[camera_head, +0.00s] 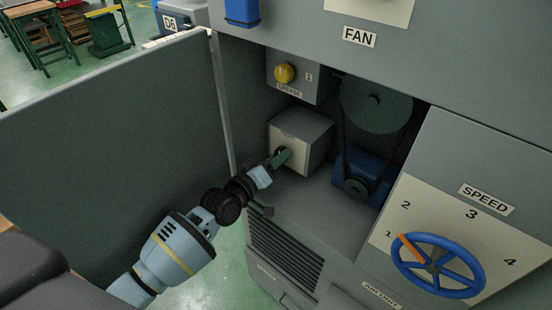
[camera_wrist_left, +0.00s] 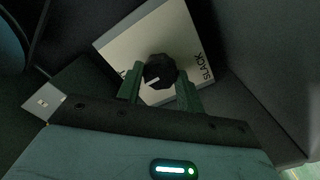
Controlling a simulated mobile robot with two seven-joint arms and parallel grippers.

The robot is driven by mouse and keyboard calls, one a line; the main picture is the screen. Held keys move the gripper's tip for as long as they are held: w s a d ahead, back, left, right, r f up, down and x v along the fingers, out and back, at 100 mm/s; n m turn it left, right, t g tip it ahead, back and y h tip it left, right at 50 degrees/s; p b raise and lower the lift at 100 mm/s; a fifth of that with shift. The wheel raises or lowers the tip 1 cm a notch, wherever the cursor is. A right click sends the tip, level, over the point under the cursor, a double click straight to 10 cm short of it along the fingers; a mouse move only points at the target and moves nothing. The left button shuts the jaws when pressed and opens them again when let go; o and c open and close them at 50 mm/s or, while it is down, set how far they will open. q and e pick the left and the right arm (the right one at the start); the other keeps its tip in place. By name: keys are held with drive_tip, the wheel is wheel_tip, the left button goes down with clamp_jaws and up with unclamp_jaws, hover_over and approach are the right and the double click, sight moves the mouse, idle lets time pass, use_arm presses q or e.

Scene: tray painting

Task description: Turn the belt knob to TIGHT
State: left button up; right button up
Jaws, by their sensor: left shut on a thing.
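The belt knob (camera_wrist_left: 160,70) is a small black faceted knob on a pale plate (camera_wrist_left: 118,42) in the left wrist view. The word SLACK reads on the plate to the knob's right; lettering at its left is mostly hidden by a finger. A short white mark shows on the knob's lower part. My left gripper (camera_wrist_left: 160,88) has its green fingers closed on either side of the knob. In the head view my left gripper (camera_head: 279,159) reaches the front of the grey belt box (camera_head: 313,148) and mostly hides the knob. My right gripper is not seen.
The open door panel (camera_head: 110,120) stands left of my left arm. A yellow grease knob (camera_head: 284,73) is above the box. Pulleys with a belt (camera_head: 377,103) and a blue motor (camera_head: 366,172) are to its right. A blue speed wheel (camera_head: 437,266) is at lower right.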

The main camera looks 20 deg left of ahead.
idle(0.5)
use_arm(q)
drive_tip(key=o, duration=1)
drive_tip(key=shift+s, duration=0.1)
drive_tip(key=v, duration=0.6)
drive_tip(key=shift+s, duration=0.15)
drive_tip(key=shift+s+a, duration=0.3)
drive_tip(key=shift+s, duration=0.35)
